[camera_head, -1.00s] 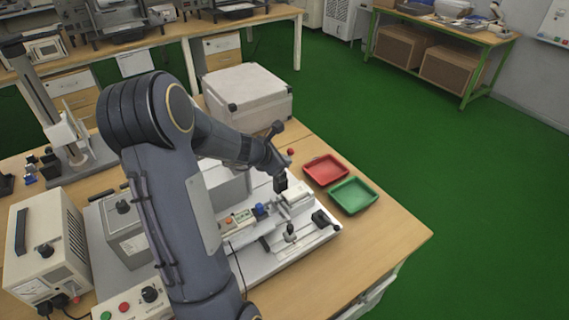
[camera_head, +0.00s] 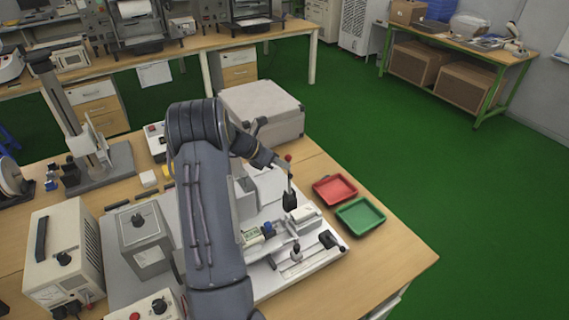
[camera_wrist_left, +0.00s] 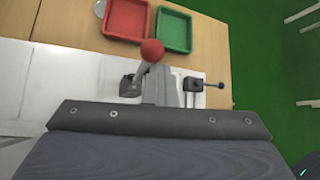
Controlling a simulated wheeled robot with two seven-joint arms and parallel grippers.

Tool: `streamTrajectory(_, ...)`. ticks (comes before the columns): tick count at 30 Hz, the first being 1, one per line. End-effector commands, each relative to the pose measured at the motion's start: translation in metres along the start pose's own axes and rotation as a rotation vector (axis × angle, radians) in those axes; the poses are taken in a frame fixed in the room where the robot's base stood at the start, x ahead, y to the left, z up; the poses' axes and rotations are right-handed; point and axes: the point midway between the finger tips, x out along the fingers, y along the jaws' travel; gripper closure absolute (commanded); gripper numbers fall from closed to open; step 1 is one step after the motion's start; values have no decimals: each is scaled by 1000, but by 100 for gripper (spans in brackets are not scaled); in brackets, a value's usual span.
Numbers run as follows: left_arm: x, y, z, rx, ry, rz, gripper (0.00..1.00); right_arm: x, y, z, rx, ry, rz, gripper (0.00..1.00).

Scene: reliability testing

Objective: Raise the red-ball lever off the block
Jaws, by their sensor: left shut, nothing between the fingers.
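The lever's red ball (camera_head: 288,157) stands well above its dark base (camera_head: 290,201), and the pale shaft (camera_head: 290,184) looks nearly upright in the head view. My left gripper (camera_head: 286,168) is shut and empty, with its tip close below the ball, at the shaft. In the left wrist view the ball (camera_wrist_left: 152,50) shows just beyond the pale fingers (camera_wrist_left: 154,70), and the lever's base (camera_wrist_left: 130,88) lies to their left. Whether the fingers touch the shaft I cannot tell. I cannot make out a separate block under the lever. My right gripper is out of view.
A red tray (camera_head: 335,190) and a green tray (camera_head: 360,216) lie right of the fixture plate (camera_head: 318,262). A small black-knobbed clamp (camera_head: 328,240) stands in front of the lever. A large grey case (camera_head: 262,108) is behind. The table's front right corner is clear.

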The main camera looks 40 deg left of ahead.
Motion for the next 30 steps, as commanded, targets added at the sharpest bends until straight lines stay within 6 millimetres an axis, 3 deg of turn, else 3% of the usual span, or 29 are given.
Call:
streamTrajectory(7,-7,11,7,5,-15,25,100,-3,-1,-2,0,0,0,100)
streamTrajectory(22,-12,13,7,5,-17,31,100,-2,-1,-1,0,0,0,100)
streamTrajectory(30,-48,8,3,5,-12,19,100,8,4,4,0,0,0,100)
